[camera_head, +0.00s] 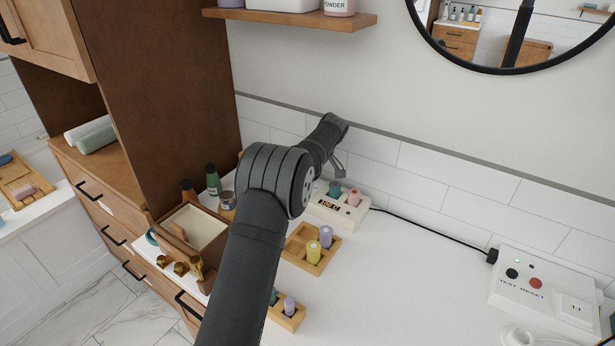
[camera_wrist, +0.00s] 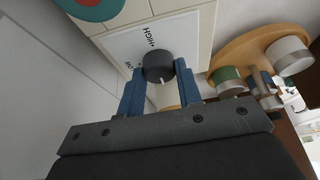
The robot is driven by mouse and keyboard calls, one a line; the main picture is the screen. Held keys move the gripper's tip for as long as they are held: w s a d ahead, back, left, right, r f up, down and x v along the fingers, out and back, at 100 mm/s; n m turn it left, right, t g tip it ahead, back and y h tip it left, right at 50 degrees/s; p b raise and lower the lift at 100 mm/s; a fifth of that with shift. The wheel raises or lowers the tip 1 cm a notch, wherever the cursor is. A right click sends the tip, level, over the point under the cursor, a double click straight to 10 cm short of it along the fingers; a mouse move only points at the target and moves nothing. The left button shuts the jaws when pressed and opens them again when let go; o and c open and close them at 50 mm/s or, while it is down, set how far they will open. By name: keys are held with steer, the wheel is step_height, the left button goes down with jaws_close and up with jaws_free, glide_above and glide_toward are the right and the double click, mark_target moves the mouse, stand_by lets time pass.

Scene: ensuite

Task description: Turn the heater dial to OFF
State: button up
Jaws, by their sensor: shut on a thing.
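The heater is a cream box (camera_head: 349,217) with a small lit display, standing against the tiled wall in the head view. Its dark round dial (camera_wrist: 158,66) is on a white label panel (camera_wrist: 125,46) in the wrist view. "HIGH" is readable on the panel; another word is partly covered by a finger. A pale pointer mark shows on the dial's edge nearest my gripper. My gripper (camera_wrist: 160,74) has its blue fingers shut on the dial, one on each side.
Teal and pink pots sit in the heater's top. A wooden tray (camera_head: 299,257) with small bottles is in front of it. Bottles and a jar (camera_head: 227,205) stand left. A black cable runs right to an outlet box (camera_head: 535,290). The counter between is clear.

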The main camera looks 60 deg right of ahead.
stand_by(0.4)
steer(key=o, duration=1)
steer(key=v, duration=1.7)
steer(key=shift+r, duration=0.25)
steer(key=x, duration=1.7)
steer(key=shift+f, duration=0.25)
